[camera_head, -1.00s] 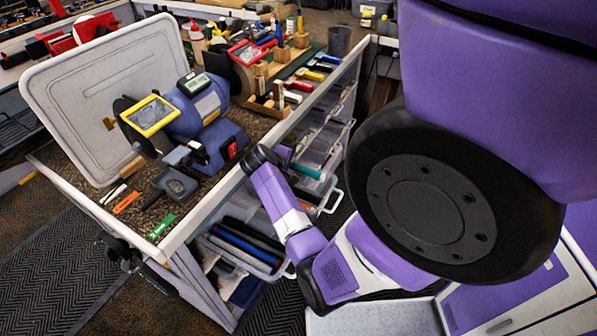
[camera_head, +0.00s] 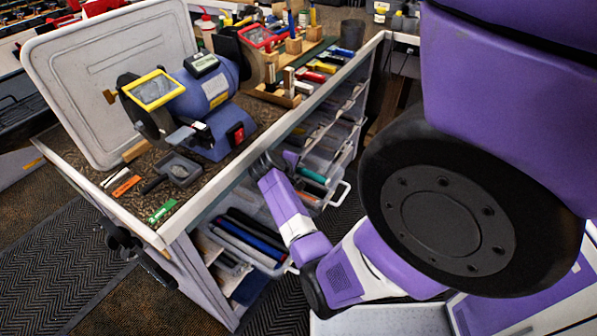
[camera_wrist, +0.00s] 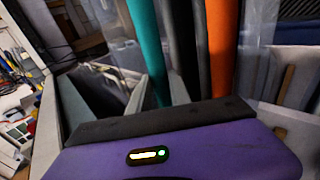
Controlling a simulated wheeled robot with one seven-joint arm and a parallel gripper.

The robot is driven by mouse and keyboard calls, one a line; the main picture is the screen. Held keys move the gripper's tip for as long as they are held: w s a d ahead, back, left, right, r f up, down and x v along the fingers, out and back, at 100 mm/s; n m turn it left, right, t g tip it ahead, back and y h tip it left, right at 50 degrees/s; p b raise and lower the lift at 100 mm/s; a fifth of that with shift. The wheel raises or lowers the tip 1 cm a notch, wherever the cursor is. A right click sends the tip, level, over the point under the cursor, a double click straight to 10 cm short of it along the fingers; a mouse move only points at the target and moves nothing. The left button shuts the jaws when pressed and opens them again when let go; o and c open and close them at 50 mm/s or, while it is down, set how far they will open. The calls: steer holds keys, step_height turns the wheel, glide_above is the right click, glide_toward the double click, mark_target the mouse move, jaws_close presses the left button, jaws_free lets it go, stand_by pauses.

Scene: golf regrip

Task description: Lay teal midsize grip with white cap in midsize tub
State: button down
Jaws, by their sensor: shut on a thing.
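My gripper (camera_head: 266,162) is by the bench's front edge, above the lower pulled-out tub. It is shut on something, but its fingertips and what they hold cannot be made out. In the wrist view a teal grip (camera_wrist: 148,50) runs upright, with dark grips (camera_wrist: 186,48) and an orange grip (camera_wrist: 222,48) to its right. A teal grip (camera_head: 312,175) also shows in a clear tub (camera_head: 338,193) right of my gripper. No white cap can be made out. I cannot tell which tub is midsize.
More clear tubs are racked under the bench. Patterned floor lies open at lower left.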

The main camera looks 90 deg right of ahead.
steer(key=s+f, duration=0.1)
steer(key=s+a+f, duration=0.1)
steer(key=f, duration=0.1)
steer(key=shift+a+y, duration=0.15)
steer(key=shift+y, duration=0.15)
steer(key=c, duration=1.1)
jaws_free()
steer(key=shift+f, duration=0.1)
steer(key=w+a+r, duration=0.1)
steer(key=r, duration=0.2)
steer(key=w+a+r, duration=0.1)
steer(key=w+r, duration=0.1)
steer(key=w+a+r, duration=0.1)
steer(key=r, duration=0.2)
steer(key=shift+w+a+r, duration=0.3)
steer(key=shift+a, duration=0.05)
